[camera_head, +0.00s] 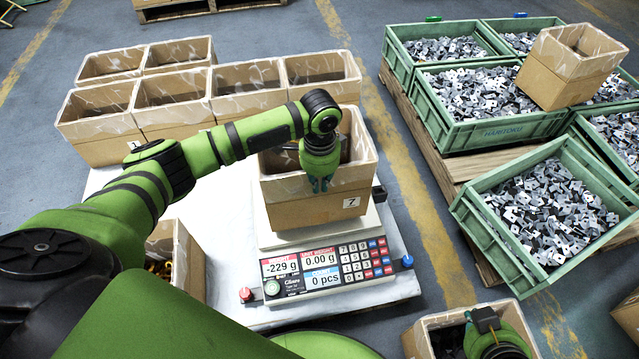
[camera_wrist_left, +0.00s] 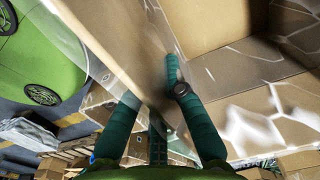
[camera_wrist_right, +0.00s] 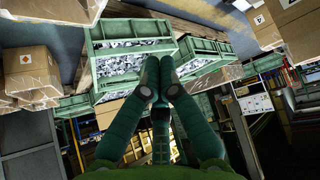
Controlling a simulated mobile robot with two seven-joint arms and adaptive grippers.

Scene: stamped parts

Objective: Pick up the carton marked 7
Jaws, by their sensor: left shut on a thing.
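The carton marked 7 (camera_head: 300,206) is an open brown box with a "7" label on its front, at the scale (camera_head: 325,268). I cannot tell whether its base touches the scale plate. My left gripper (camera_head: 320,184) is shut on the carton's near wall, one finger inside and one outside. The wall also shows between the fingers in the left wrist view (camera_wrist_left: 152,100). My right gripper (camera_wrist_right: 160,75) is shut and empty, with its fingertips close together. In the head view, part of my right arm shows at the bottom right, over another open carton.
The scale display reads -229 g and 0 pcs. Several empty cartons (camera_head: 110,130) stand behind and to the left on the white table (camera_head: 228,230). Green crates of stamped parts (camera_head: 490,136) sit on pallets at the right, one with a carton (camera_head: 560,78) on top.

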